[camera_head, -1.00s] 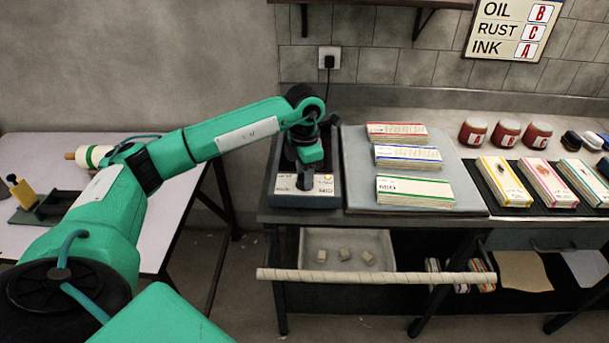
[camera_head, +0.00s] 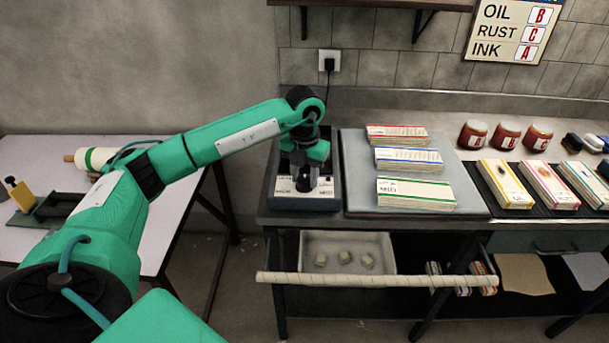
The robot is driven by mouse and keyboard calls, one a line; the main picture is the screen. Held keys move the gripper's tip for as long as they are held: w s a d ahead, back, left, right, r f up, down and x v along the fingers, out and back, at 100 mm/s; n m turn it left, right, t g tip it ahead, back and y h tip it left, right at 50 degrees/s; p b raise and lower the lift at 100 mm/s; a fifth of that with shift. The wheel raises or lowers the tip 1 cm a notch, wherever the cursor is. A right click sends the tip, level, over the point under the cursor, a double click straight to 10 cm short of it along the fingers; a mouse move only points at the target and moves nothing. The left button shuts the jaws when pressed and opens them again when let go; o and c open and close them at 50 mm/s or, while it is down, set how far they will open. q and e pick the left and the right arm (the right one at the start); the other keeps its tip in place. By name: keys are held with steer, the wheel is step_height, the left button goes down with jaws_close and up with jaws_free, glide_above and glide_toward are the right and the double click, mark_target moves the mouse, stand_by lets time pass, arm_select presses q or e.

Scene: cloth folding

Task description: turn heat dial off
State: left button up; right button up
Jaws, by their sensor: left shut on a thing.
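The heat unit (camera_head: 326,188), a dark box with a pale front panel, sits at the left end of the bench. Its heat dial (camera_head: 303,185) is a small dark knob on that panel, mostly covered by the fingers. My left gripper (camera_head: 304,178) points down over the panel and is shut on the dial. The fingertips are small and dark, so the dial's exact setting cannot be read. My right gripper is not in view.
A grey pad (camera_head: 362,188) beside the unit carries several labelled cloth stacks. Red jars (camera_head: 506,135) stand further right. A pale padded bar (camera_head: 375,280) runs along the bench front. A white table (camera_head: 190,190) stands left, behind my arm.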

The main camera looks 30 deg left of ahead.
mark_target(305, 179)
arm_select(q)
steer(key=shift+r, duration=0.1)
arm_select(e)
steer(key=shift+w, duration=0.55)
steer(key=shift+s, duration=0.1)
arm_select(q)
steer(key=o, duration=0.8)
steer(key=shift+o, duration=0.9)
steer(key=shift+r, duration=0.25)
step_height(305, 179, up, 13)
steer(key=shift+b, duration=0.4)
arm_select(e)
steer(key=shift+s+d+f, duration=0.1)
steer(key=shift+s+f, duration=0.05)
